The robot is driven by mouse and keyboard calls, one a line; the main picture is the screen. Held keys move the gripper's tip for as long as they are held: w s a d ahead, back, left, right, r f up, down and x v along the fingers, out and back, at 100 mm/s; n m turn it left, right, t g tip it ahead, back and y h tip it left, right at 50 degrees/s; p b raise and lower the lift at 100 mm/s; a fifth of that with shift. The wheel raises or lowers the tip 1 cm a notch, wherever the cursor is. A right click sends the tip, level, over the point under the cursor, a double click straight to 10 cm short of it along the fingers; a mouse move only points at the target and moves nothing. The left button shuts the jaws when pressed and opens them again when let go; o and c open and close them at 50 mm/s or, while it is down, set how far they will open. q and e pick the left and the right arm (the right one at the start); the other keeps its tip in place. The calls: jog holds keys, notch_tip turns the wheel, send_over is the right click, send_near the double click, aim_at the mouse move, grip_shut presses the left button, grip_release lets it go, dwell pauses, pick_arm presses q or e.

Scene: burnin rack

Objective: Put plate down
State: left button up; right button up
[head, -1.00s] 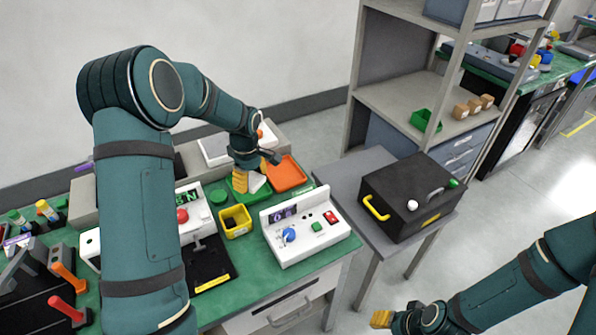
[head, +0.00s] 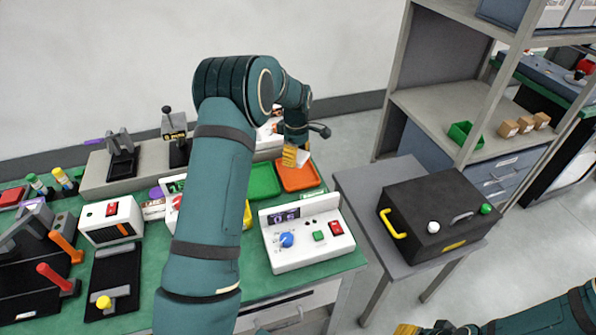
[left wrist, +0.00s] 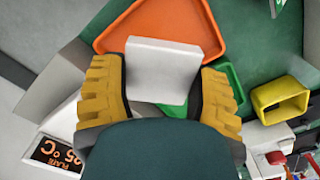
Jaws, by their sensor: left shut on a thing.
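The plate (left wrist: 162,70) is a small white square piece. My left gripper (left wrist: 160,85) is shut on it, with a yellow ribbed finger on each side. In the head view the left gripper (head: 292,156) holds the plate (head: 303,159) over the orange tray (head: 305,181). The tray also shows in the left wrist view (left wrist: 200,22), beyond and below the plate. I cannot tell whether the plate touches the tray. My right gripper (head: 406,330) barely shows at the bottom edge, away from the bench; its opening cannot be seen.
A green tray (head: 264,180) lies left of the orange one. A yellow bin (left wrist: 278,98) and a white control box (head: 305,240) stand nearer. A black case (head: 436,215) sits on a side table at right.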

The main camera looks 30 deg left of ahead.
aim_at(297, 174)
pick_arm(q)
jog(key=shift+f+b, duration=0.5)
jog(key=shift+f, duration=2.45)
jog(key=shift+f, duration=0.15)
jog(key=o, duration=0.8)
jog(key=shift+o, duration=0.2)
jog(key=shift+w+r, duration=0.1)
jog(key=shift+r, duration=0.4)
notch_tip(297, 174, up, 11)
jog(key=shift+r+p, duration=0.15)
jog(key=shift+p, duration=1)
jog(key=shift+d, duration=0.1)
